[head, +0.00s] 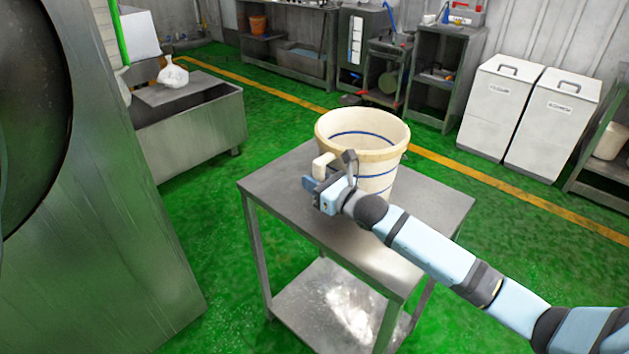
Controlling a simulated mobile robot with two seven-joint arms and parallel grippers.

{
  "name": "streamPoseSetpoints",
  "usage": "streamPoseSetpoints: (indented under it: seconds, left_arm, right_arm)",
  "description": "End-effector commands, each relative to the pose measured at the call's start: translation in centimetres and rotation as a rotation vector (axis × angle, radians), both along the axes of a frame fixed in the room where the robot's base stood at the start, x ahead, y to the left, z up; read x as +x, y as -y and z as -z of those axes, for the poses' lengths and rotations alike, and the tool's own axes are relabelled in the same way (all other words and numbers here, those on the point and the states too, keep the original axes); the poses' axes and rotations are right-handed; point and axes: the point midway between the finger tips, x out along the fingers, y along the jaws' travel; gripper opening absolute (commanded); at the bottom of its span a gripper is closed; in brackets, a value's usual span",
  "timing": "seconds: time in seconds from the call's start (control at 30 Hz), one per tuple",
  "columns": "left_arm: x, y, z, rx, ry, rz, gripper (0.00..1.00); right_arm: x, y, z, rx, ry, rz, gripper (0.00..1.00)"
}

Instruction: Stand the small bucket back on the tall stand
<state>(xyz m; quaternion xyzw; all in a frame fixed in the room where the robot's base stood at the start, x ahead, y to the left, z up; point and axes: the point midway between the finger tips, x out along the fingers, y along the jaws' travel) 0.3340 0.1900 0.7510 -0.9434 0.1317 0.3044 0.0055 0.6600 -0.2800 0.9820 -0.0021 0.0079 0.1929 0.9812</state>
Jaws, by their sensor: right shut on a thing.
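The small bucket (375,155), cream with blue lines inside and out, is upright over the top of the tall stand (285,190), a grey metal table with a lower shelf. My right gripper (328,174) is at the bucket's near left side, below the rim. It is shut on the bucket, by what looks like a pale handle or grip piece. My wrist hides part of the bucket's lower side and base, so I cannot tell whether the base touches the top. My left gripper is not in view.
A large metal machine (110,210) fills the left side. A metal trough (195,135) with a white bag stands behind it. White bins (500,100) and shelving line the back wall. Green floor is clear around the stand.

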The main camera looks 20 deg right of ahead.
Motion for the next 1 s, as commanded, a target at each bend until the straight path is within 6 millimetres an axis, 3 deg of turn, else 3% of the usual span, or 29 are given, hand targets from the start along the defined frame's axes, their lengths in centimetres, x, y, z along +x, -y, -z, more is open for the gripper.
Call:
streamPoseSetpoints:
  seconds: [0.2, 0.23, 0.3, 0.33, 0.67, 0.77, 1.0]
  left_arm:
    - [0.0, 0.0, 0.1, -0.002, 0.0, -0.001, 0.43]
    - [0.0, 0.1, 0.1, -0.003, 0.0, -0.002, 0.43]
    - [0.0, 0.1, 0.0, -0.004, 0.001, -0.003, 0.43]
    - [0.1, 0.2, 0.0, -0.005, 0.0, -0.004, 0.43]
    - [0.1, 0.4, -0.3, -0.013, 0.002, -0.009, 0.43]
    - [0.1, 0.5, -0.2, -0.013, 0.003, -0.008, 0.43]
    - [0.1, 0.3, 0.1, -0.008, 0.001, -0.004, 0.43]
  right_arm:
    - [0.0, 0.0, 0.2, -0.004, 0.004, 0.0, 0.0]
    - [0.0, 0.0, 0.2, -0.002, 0.001, 0.0, 0.3]
    - [0.0, 0.0, 0.2, -0.001, -0.001, 0.0, 0.46]
    - [0.0, 0.0, 0.2, -0.001, -0.001, 0.0, 0.49]
    - [-0.1, 0.1, -0.1, 0.001, -0.001, 0.0, 0.49]
    - [-1.3, 0.6, 0.1, -0.003, -0.002, 0.0, 0.49]
    - [-6.1, 2.5, 0.1, -0.006, -0.003, -0.001, 0.49]
